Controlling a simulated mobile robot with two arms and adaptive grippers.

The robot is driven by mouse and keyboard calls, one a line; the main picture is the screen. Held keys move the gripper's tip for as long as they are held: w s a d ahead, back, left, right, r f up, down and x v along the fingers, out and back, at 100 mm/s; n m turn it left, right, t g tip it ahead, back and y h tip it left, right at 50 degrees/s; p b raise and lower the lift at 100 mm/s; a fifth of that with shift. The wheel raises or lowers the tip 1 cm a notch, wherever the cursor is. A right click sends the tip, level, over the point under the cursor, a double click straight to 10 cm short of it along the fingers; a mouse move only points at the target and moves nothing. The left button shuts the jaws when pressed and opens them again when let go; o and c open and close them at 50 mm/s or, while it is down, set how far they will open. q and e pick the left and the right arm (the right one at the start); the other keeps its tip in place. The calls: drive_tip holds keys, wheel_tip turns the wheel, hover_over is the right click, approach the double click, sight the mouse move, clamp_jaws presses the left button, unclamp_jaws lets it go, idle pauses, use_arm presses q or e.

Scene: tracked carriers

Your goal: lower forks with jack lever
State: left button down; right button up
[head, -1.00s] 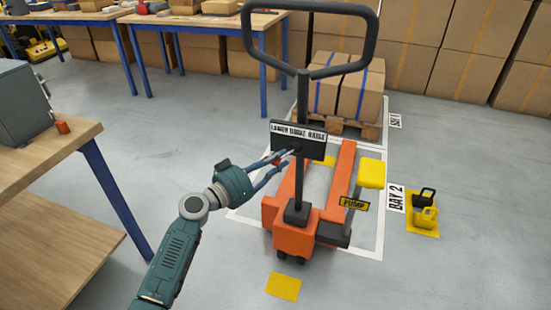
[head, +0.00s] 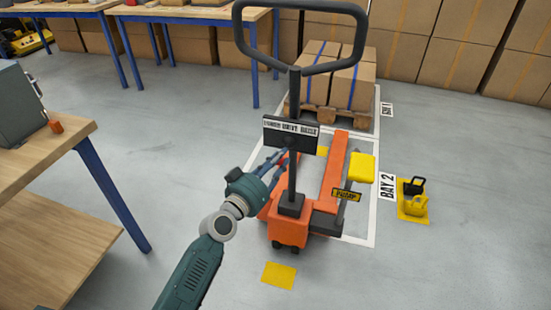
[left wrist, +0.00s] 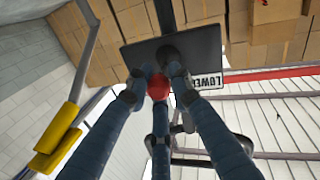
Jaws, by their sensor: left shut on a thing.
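The orange pallet jack (head: 289,232) stands in the Bay 2 outline, with its forks (head: 335,165) pointing away from me. Its dark handle (head: 294,85) rises to a loop and carries a black plate (head: 278,134) lettered LOWER, NEUTRAL or similar, partly unreadable. The jack lever's red knob (left wrist: 158,87) shows in front of the plate in the left wrist view. My left gripper (head: 283,160) is below the plate in the head view, its fingers shut around the red knob. The lever's shaft is mostly hidden. My right gripper is not in view.
A yellow pump pedal (head: 361,168) is on the jack's right side. A loaded pallet (head: 317,116) stands behind the forks. The floor around the jack is mostly clear.

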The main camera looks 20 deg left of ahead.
use_arm(q)
drive_tip(key=shift+d+h, duration=0.3)
drive_tip(key=shift+d, duration=0.3)
drive_tip(key=c, duration=1.8)
unclamp_jaws()
drive_tip(key=shift+o, duration=1.2)
drive_tip(key=shift+d, duration=0.15)
drive_tip(key=shift+a, duration=0.2)
drive_tip(key=shift+s+a, duration=0.15)
drive_tip(key=shift+s, duration=0.05)
drive_tip(key=v, duration=1.1)
drive_tip(key=shift+s+r, duration=0.2)
drive_tip(key=shift+s, duration=0.05)
